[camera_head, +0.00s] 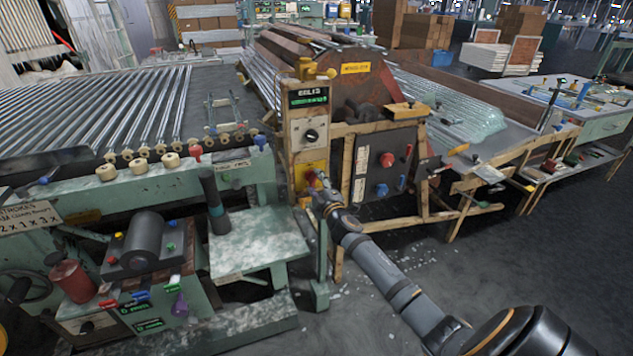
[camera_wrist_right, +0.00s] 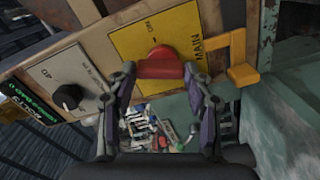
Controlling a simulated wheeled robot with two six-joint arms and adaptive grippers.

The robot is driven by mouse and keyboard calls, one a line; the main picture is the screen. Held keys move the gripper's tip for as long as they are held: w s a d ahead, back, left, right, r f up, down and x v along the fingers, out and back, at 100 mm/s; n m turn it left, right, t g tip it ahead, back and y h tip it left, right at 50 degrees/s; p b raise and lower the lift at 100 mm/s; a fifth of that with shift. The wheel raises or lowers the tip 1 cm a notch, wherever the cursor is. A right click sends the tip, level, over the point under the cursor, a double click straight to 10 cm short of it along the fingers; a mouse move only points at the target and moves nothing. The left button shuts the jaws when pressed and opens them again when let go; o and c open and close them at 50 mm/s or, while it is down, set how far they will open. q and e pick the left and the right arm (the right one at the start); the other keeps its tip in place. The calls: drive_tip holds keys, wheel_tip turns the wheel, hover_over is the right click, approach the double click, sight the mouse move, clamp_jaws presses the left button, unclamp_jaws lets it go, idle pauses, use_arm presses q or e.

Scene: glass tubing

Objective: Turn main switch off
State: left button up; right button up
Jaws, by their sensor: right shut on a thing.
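The main switch is a red knob (camera_wrist_right: 160,64) on a yellow plate (camera_wrist_right: 190,25) marked "MAIN" and "ON" in the right wrist view. In the head view, the yellow plate (camera_head: 318,168) is low on the upright control panel, and its red knob (camera_head: 311,176) is partly hidden by the gripper. My right gripper (camera_wrist_right: 160,73) is shut on the red knob, one finger on each side. It also shows at the panel in the head view (camera_head: 318,190). My left gripper is not in view.
A black dial (camera_head: 310,135) and a green display (camera_head: 308,97) sit above the switch. Yellow bracket (camera_wrist_right: 240,72) juts out beside the plate. A dark box with red and blue knobs (camera_head: 388,165) stands to the right. Glass tubes (camera_head: 120,105) lie on the left table.

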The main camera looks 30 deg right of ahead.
drive_tip(key=shift+n, duration=0.8)
drive_tip(key=shift+n+p, duration=0.45)
drive_tip(key=shift+n, duration=0.95)
drive_tip(key=o, duration=1.2)
drive_tip(key=shift+a, duration=0.1)
drive_tip(key=shift+c, duration=0.2)
